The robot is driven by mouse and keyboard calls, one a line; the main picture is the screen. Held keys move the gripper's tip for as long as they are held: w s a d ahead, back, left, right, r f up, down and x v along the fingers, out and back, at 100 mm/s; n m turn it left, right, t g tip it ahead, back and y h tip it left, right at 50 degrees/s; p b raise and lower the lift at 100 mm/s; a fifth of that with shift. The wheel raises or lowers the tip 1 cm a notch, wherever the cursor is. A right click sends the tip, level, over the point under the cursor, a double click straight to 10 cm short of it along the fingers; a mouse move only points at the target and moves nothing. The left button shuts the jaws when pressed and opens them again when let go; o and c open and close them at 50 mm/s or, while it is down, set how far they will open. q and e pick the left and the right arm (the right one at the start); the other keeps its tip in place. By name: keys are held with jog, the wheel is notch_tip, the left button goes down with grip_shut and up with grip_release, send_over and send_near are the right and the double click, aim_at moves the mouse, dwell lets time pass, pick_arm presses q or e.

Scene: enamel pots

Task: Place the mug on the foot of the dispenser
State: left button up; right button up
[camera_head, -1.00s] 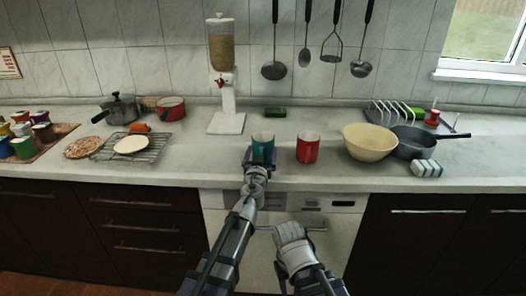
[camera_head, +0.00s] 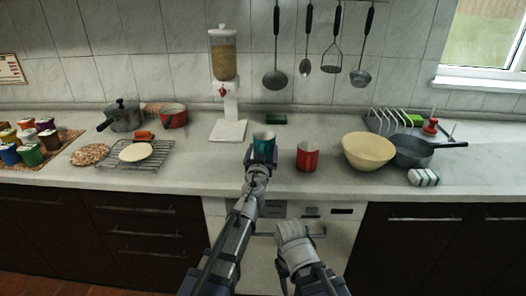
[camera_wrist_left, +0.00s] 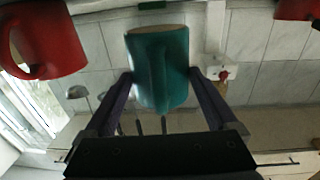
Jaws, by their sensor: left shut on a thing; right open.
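The teal mug (camera_head: 264,146) is upright in the jaws of my left gripper (camera_head: 262,158). In the left wrist view the mug (camera_wrist_left: 158,65) sits between the two fingers, its handle facing that camera. Its base is hidden by the gripper in the head view, so its exact height over the counter is unclear. The dispenser (camera_head: 224,60) stands behind and to the left of the mug, with a red tap and a bare, square white foot (camera_head: 228,130). The mug is in front of the foot, apart from it. My right gripper (camera_head: 293,234) is open and empty, low in front of the counter.
A red mug (camera_head: 307,157) stands close to the right of the teal one. Further right are a cream bowl (camera_head: 368,152) and a grey pan (camera_head: 414,152). A wire rack (camera_head: 135,162) lies to the left. A green block (camera_head: 276,118) lies right of the foot.

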pick_arm(q)
notch_tip(320, 180, up, 5)
jog(key=p, duration=0.4)
jog(key=shift+r, duration=0.2)
jog(key=shift+r, duration=0.1)
